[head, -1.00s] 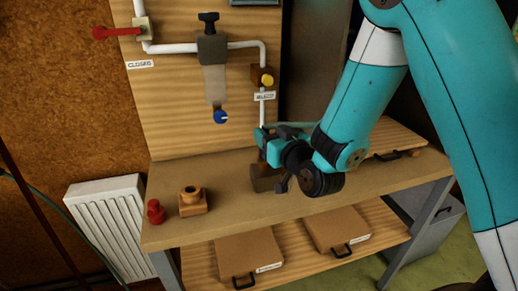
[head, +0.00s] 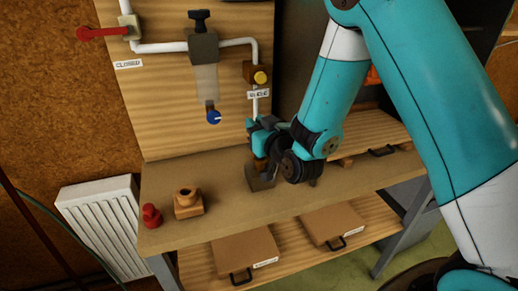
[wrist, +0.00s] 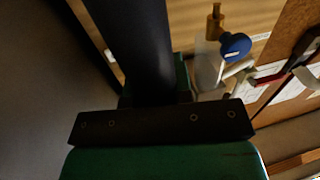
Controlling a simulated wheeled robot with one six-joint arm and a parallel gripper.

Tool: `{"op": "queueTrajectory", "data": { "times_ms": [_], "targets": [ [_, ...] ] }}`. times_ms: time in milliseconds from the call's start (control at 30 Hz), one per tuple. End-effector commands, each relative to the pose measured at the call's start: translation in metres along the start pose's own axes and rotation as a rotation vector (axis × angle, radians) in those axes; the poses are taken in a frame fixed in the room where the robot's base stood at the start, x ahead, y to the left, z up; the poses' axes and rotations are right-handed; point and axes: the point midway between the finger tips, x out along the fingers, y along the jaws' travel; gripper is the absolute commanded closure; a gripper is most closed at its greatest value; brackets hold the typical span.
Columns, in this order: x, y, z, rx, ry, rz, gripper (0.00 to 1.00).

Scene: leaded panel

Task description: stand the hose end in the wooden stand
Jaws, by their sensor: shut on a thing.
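The wooden stand (head: 188,204), a light brown block with a round collar open at the top, stands on the left part of the bench. My gripper (head: 261,160) is low over the middle of the bench, to the right of the stand and apart from it. In the wrist view my gripper (wrist: 152,103) is shut on a thick dark tube (wrist: 140,40), which looks like the hose end. Its tip is hidden behind the near jaw. In the head view a small dark brown block-like shape (head: 260,181) shows just under the jaws; I cannot tell whether it is held.
A red knob-like piece (head: 151,215) stands left of the stand. A wooden board behind carries white pipe, a blue knob (head: 214,117), a yellow knob (head: 260,77) and a red lever (head: 103,32). The bench (head: 226,204) is clear between stand and gripper.

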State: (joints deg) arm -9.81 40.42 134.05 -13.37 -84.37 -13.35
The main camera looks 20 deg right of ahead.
Motion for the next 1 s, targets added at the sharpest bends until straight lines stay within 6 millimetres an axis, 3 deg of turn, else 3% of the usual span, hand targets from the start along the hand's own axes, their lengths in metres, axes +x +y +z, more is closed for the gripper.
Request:
{"op": "queueTrajectory", "data": {
  "times_ms": [167, 367, 800, 1000],
  "targets": [
    [0.000, -0.001, -0.002, 0.002, -0.001, -0.001, 1.00],
    [0.000, -0.001, -0.022, 0.001, 0.002, 0.000, 1.00],
    [0.001, -0.001, -0.129, 0.001, 0.000, -0.002, 1.00],
    [0.001, -0.001, -0.169, 0.000, 0.000, -0.001, 1.00]
  ]
}}
